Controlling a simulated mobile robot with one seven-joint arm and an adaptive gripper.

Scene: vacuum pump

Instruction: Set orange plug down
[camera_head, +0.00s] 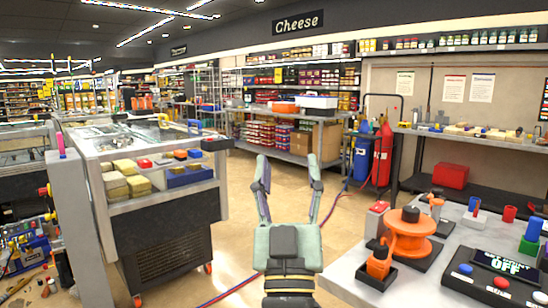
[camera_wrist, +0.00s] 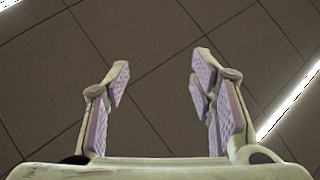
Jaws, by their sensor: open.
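My gripper (camera_head: 289,167) points upward in the middle of the head view, with its two fingers wide apart. In the wrist view its fingers (camera_wrist: 161,68) stand apart with nothing between them. An orange piece with a black top (camera_head: 379,262) stands in a small black tray (camera_head: 362,276) on the table at the right; it may be the orange plug. Beside it is a larger orange spool-like body (camera_head: 409,232) with a black knob on top. My gripper is left of both and apart from them. I cannot tell for certain which orange piece is the plug.
A wheeled cart (camera_head: 160,225) with blocks stands at left. A red cylinder (camera_head: 383,152) stands behind. The floor between is open, crossed by hoses.

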